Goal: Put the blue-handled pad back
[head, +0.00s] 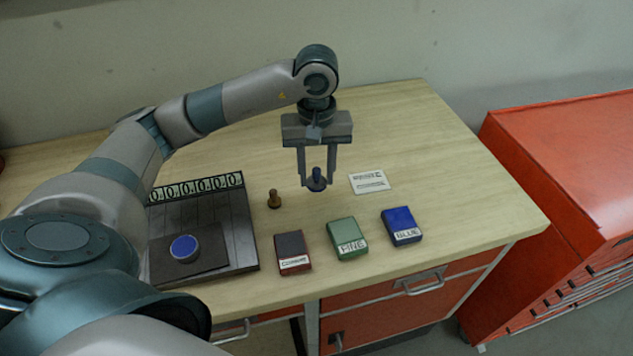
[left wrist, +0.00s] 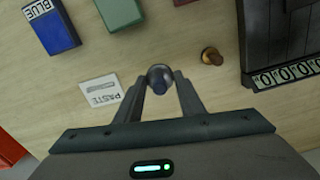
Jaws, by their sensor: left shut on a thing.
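My left gripper (head: 317,182) is shut on the blue-handled pad (head: 317,176), a small dark blue knob on a round base. It is at the middle of the wooden table; whether the base touches the table I cannot tell. In the left wrist view the blue-handled pad (left wrist: 160,76) shows between the two fingertips (left wrist: 160,84). A brown-handled piece (head: 274,199) stands upright to its left on the table. A white card (head: 369,183) lies flat to its right; it reads "PASTE" in the left wrist view (left wrist: 102,89). My right gripper is not in view.
Red (head: 292,252), green (head: 347,237) and blue (head: 401,226) labelled boxes lie along the table's front. A dark tray (head: 243,235) with a round blue-topped piece (head: 184,248) is at left. An orange cabinet (head: 560,130) stands right. The table's back right is clear.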

